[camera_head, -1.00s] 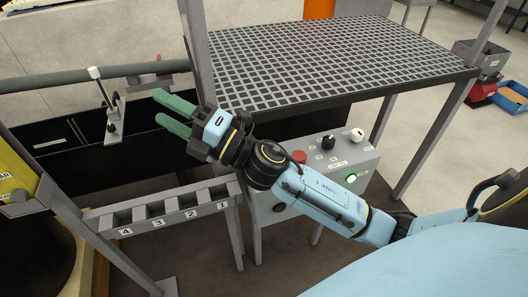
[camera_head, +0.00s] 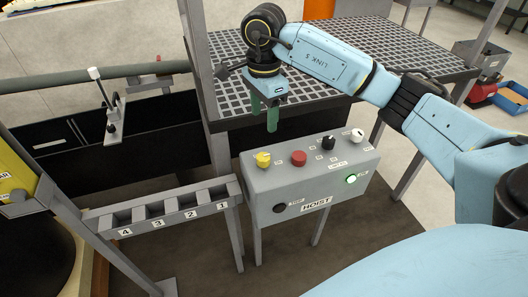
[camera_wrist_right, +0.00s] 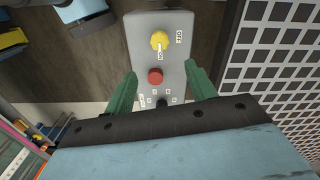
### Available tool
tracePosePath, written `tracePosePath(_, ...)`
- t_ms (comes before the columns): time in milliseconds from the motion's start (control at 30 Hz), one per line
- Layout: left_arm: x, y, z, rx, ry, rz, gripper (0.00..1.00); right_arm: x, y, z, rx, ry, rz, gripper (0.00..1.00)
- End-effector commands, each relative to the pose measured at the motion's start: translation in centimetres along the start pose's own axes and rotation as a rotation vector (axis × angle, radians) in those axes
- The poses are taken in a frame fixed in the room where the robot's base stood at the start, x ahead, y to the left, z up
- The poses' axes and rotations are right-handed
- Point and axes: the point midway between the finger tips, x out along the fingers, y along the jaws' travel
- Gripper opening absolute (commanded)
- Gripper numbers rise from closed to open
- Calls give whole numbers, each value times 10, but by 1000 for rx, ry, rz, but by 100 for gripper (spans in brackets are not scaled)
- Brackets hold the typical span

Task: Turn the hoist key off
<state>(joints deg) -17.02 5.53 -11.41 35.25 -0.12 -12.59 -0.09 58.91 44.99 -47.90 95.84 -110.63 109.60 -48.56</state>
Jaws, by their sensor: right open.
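The grey hoist box (camera_head: 310,185) carries a yellow key knob (camera_head: 263,159) on the left of its top. In the right wrist view the yellow knob (camera_wrist_right: 160,40) has an ON label just below it and an OFF label to its right. My right gripper (camera_head: 264,120) has green fingers, points down and is above the box's left end, apart from the knob. It is open and empty; in the wrist view its fingers (camera_wrist_right: 160,72) stand either side of the box with the red button between them. My left gripper is not in view.
The red button (camera_head: 298,158), a black knob (camera_head: 328,142) and a white knob (camera_head: 357,135) share the box top. A green lamp (camera_head: 351,179) glows on the front. The grating platform (camera_head: 345,50) lies behind; the numbered rack (camera_head: 165,212) stands left.

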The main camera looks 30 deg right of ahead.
Motion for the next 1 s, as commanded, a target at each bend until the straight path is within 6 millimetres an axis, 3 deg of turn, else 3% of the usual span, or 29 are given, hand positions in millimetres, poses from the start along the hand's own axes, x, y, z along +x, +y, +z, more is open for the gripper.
tracePosePath(167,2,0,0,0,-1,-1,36,23,1,-2,0,8,8,56)
tracePosePath(600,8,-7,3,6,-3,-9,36,110,2,-1,0,3,5,56)
tracePosePath(800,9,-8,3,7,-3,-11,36,128,1,-1,1,3,3,56)
tracePosePath(1000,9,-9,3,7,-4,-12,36,131,1,-1,0,4,1,56)
